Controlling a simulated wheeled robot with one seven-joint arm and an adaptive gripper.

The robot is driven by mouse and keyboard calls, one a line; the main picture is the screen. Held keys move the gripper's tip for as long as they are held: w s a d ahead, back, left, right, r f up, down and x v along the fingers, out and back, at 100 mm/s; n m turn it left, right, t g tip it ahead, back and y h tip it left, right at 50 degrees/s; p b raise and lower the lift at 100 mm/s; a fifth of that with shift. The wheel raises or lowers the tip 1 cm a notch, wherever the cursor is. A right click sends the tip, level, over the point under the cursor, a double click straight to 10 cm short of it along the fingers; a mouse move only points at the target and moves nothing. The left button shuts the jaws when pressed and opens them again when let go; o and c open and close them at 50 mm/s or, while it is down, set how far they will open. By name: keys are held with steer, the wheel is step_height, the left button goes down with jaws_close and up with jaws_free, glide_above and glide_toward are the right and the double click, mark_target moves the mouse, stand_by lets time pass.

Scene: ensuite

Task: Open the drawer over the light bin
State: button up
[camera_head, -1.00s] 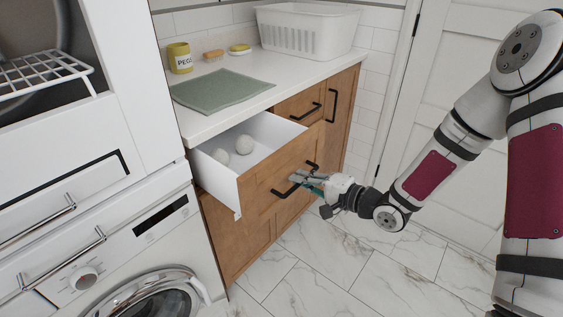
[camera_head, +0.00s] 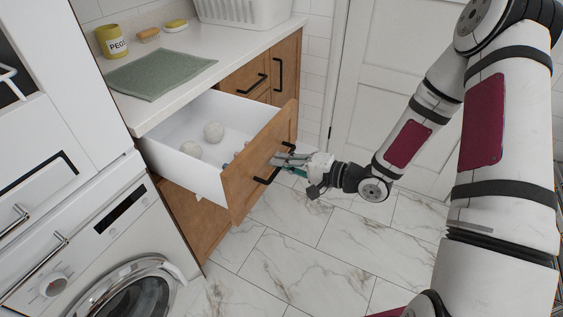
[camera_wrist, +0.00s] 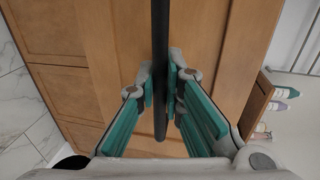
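The wooden drawer (camera_head: 250,180) under the counter stands well open, with its white inside showing. Its black bar handle (camera_head: 266,180) runs across the front and also shows in the wrist view (camera_wrist: 160,35). My gripper (camera_head: 280,161) is at this handle. In the wrist view its teal-padded fingers (camera_wrist: 160,88) lie close on both sides of the bar and look shut on it. Two pale balls (camera_head: 213,131) and some small items, seen as bottles in the wrist view (camera_wrist: 283,92), lie in the drawer. The cabinet part below (camera_head: 195,222) is shut; no light bin can be made out.
A washing machine (camera_head: 100,250) stands at the left, near the drawer's side. The counter (camera_head: 200,50) holds a yellow-green pot (camera_head: 111,42), a green mat (camera_head: 158,74) and a white basket (camera_head: 245,12). A white door (camera_head: 385,75) is behind. The marble floor (camera_head: 300,235) before the drawer is clear.

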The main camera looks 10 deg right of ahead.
steer(key=o, duration=0.4)
steer(key=shift+d, duration=0.1)
steer(key=v, duration=1.2)
steer(key=shift+f, duration=0.15)
